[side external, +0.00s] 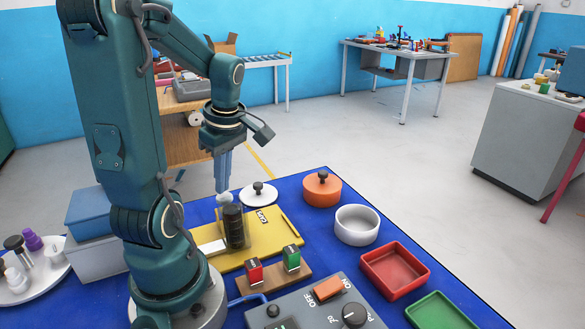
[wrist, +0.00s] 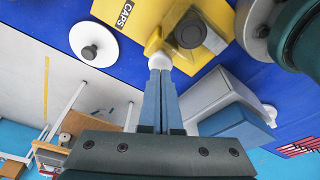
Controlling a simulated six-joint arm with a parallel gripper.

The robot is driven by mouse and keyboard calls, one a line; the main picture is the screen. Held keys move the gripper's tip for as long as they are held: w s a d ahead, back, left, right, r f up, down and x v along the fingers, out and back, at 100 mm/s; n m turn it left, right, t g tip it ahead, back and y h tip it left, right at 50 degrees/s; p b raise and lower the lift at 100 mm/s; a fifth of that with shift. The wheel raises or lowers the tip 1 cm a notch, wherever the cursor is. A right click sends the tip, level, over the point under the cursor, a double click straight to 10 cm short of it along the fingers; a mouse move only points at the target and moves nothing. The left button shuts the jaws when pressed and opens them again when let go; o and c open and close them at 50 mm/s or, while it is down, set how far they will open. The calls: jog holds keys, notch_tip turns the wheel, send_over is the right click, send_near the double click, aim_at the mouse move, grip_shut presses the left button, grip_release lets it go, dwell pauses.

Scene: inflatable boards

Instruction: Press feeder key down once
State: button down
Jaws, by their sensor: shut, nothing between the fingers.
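The feeder is a yellow base (side external: 265,222) marked CAPS, with a stack of black caps (side external: 234,226) standing in a clear holder. A pale rounded key (side external: 223,199) sits beside the top of the stack. In the wrist view the key (wrist: 160,58) is at my fingertips, next to the black cap top (wrist: 190,34). My gripper (side external: 223,188) is shut and empty, pointing straight down directly above the key. The fingertips are at or very close to the key; I cannot tell whether they touch. A white strip (side external: 212,248) lies at the feeder's left front.
Red (side external: 255,272) and green (side external: 291,258) switches stand in front, with a grey control box (side external: 310,312) nearer. A white bowl (side external: 357,225) and red tray (side external: 394,272) are right.

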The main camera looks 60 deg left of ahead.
aim_at(224, 196)
jog(key=shift+d+x, duration=0.15)
jog(key=shift+x, duration=0.65)
jog(key=shift+d+x, duration=0.15)
jog(key=shift+x, duration=0.65)
jog(key=shift+w, duration=0.15)
dwell(0.5)
jog(key=shift+s+a+v, duration=0.15)
jog(key=shift+a+v, duration=0.1)
jog(key=shift+v, duration=1.2)
jog(key=shift+s+a+v, duration=0.15)
jog(key=shift+a+v, duration=0.1)
jog(key=shift+v, duration=1.2)
jog(key=shift+s+a+v, duration=0.15)
jog(key=shift+a+v, duration=0.1)
jog(key=shift+v, duration=1.2)
jog(key=shift+w+r, duration=0.1)
jog(key=shift+r, duration=0.1)
jog(key=w+d+m+t+h, duration=0.2)
jog(key=d+m+t, duration=0.4)
jog(key=d+m, duration=1.3)
jog(key=w+m, duration=0.1)
jog(key=m, duration=0.4)
jog(key=shift+d+t, duration=0.25)
jog(key=shift+t, duration=0.15)
